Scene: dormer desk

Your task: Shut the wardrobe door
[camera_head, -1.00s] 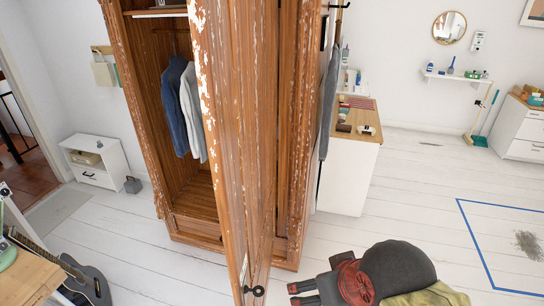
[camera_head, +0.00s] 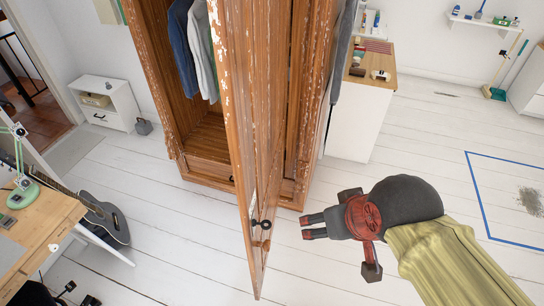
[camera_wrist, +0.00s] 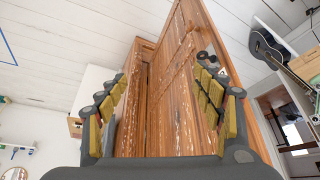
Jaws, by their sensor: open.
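The wooden wardrobe (camera_head: 187,140) stands with its worn, paint-chipped door (camera_head: 248,110) swung wide open, the door's edge turned toward the head camera. A dark round knob (camera_head: 265,224) sits low on the door. Clothes (camera_head: 196,45) hang inside. My gripper (camera_head: 306,227) is open and empty, to the right of the door and a short gap from the knob. In the wrist view, the door (camera_wrist: 190,85) runs up between and behind the yellow-padded fingers (camera_wrist: 165,98), and the knob (camera_wrist: 203,55) shows close to the right finger. Contact with the door cannot be told.
A guitar (camera_head: 103,217) and a desk (camera_head: 45,225) with a green lamp (camera_head: 40,182) stand at the left. A low white cabinet (camera_head: 105,100) is behind them. A white counter (camera_head: 355,120) stands right of the wardrobe. The floor around the door is clear.

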